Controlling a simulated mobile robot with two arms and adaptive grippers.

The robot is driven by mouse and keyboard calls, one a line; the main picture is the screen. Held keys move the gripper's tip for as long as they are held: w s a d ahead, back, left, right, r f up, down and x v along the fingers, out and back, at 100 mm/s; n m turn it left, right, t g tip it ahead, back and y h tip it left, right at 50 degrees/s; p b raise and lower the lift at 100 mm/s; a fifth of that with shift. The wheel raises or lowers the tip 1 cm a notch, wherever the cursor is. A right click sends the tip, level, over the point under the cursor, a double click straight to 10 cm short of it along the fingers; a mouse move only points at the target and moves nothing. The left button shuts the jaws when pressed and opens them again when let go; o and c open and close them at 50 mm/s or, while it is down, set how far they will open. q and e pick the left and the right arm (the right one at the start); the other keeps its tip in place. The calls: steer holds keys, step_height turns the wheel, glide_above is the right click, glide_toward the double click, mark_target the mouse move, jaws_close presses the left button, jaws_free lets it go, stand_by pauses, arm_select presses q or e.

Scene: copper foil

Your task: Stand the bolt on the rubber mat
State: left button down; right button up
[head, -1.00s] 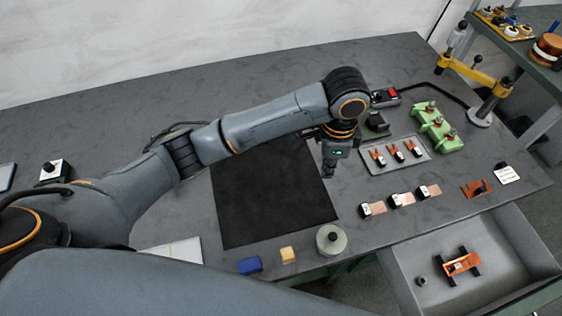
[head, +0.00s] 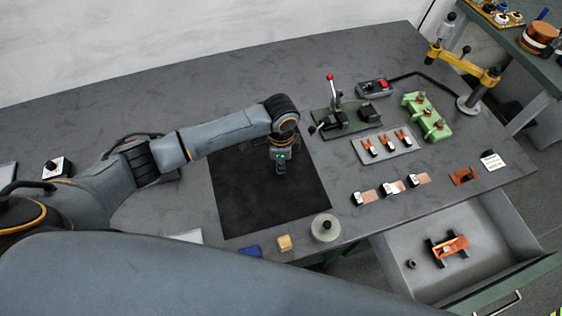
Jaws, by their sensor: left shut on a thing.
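The black rubber mat (head: 265,205) lies flat on the grey workbench, left of the middle. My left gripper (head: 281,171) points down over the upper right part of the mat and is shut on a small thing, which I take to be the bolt. The bolt is too small and dark against the mat to make out, and I cannot tell its tilt or whether it touches the mat. My right gripper is not in view.
A lever press (head: 343,118) and a tray (head: 386,146) stand right of the mat. An open drawer (head: 472,235) juts out at the lower right.

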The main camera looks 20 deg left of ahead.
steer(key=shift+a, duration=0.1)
arm_select(q)
steer(key=c, duration=1.9)
jaws_free()
steer(key=shift+f, duration=0.15)
steer(key=o, duration=0.5)
steer(key=shift+c, duration=0.2)
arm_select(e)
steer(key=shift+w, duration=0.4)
arm_select(q)
steer(key=shift+r, duration=0.35)
step_height(320, 180, up, 12)
steer(key=b, duration=0.1)
steer(key=shift+f+b, duration=0.15)
steer(key=shift+b, duration=0.25)
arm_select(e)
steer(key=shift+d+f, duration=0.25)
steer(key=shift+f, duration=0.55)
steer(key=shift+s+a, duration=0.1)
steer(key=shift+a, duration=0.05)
